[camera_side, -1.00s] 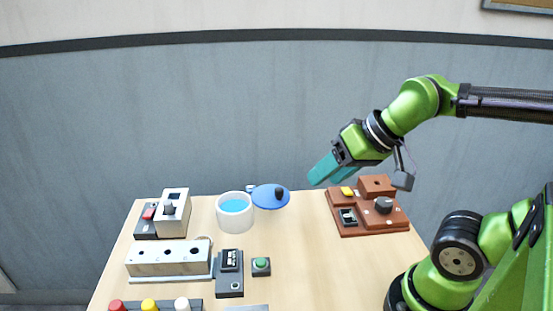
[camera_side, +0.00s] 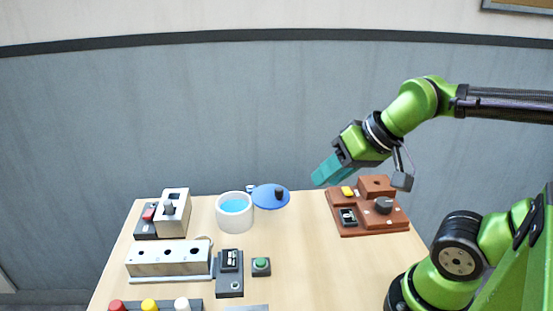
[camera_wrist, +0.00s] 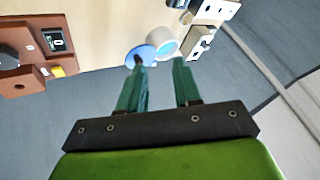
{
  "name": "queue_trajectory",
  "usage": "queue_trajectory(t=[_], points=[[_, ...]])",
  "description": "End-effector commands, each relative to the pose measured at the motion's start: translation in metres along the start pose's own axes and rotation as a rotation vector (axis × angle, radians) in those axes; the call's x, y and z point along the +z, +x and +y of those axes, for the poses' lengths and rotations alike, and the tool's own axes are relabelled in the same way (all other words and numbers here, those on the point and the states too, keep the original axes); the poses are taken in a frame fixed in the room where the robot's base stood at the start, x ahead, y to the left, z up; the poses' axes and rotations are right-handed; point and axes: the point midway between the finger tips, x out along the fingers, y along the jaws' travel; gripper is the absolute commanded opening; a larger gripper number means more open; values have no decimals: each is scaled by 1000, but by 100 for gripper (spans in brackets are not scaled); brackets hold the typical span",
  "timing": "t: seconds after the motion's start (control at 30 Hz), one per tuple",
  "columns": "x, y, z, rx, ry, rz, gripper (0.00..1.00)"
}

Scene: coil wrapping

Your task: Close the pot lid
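The white pot (camera_side: 235,222) stands open near the back of the table with blue inside. In the wrist view the lid (camera_wrist: 133,57) and the pot (camera_wrist: 163,50) show beyond the fingertips, and the left finger partly overlaps the lid. My gripper (camera_side: 320,180) is in the air to the right of the lid and above the table. In the wrist view its two teal fingers (camera_wrist: 160,64) are apart with nothing between them.
A brown panel (camera_side: 345,226) with a dark knob stands at the right. A white block with holes (camera_side: 168,262), a grey device (camera_side: 229,280), a green button (camera_side: 261,264) and a white switch box (camera_side: 175,220) are at left and front.

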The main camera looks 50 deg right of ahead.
Motion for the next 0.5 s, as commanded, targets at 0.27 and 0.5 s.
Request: queue_trajectory(t=[0.27,0.5], points=[[-49,35,31,127,185,-134,0],[-115,72,74,245,507,-302,0]])
